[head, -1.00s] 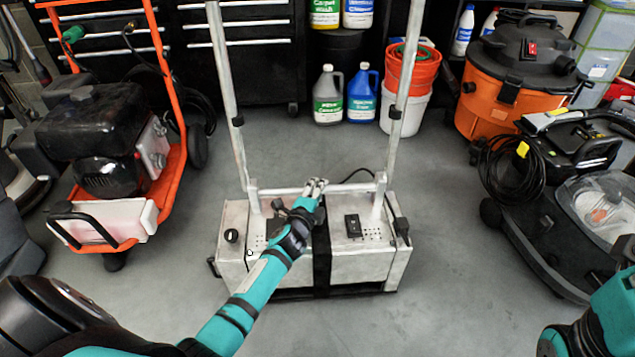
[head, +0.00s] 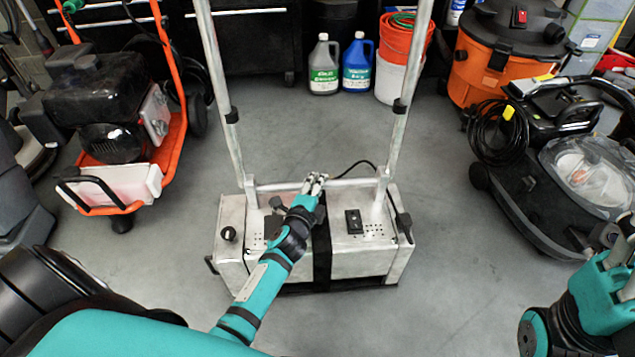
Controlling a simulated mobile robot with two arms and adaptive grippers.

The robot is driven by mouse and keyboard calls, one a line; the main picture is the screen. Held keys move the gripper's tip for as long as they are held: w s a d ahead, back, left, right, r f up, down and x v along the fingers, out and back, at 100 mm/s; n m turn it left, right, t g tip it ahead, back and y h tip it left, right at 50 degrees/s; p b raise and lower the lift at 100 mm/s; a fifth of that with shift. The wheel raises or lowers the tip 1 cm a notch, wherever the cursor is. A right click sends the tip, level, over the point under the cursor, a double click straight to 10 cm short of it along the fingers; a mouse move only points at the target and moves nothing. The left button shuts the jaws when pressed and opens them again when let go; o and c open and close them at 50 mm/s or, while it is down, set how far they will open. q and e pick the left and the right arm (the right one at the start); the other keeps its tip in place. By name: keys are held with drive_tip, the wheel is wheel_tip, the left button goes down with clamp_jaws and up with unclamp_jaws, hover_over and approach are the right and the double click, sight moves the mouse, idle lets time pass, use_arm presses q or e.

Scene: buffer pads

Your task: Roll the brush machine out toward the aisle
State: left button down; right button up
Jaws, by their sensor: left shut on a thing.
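The brush machine (head: 362,262) stands upright on the floor in the middle, in front of me. It has a pale metal box body with a black strap or band down its middle, and two tall handle posts that run out of the top of the picture. A low crossbar (head: 350,183) joins the posts just above the body. My left gripper (head: 315,181) is shut on this crossbar, near its middle, and its fingers partly hide it.
An orange-framed engine machine (head: 185,100) stands at the left. An orange and black vacuum (head: 485,75) and a grey-black floor cleaner (head: 530,200) stand at the right. A grey jug (head: 323,68), a blue jug (head: 358,70) and buckets (head: 392,78) stand behind. Bare floor surrounds the brush machine.

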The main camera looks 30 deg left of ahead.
use_arm(q)
drive_tip(key=shift+f, duration=0.15)
drive_tip(key=c, duration=1.1)
unclamp_jaws()
drive_tip(key=v, duration=1.2)
drive_tip(key=shift+a, duration=0.1)
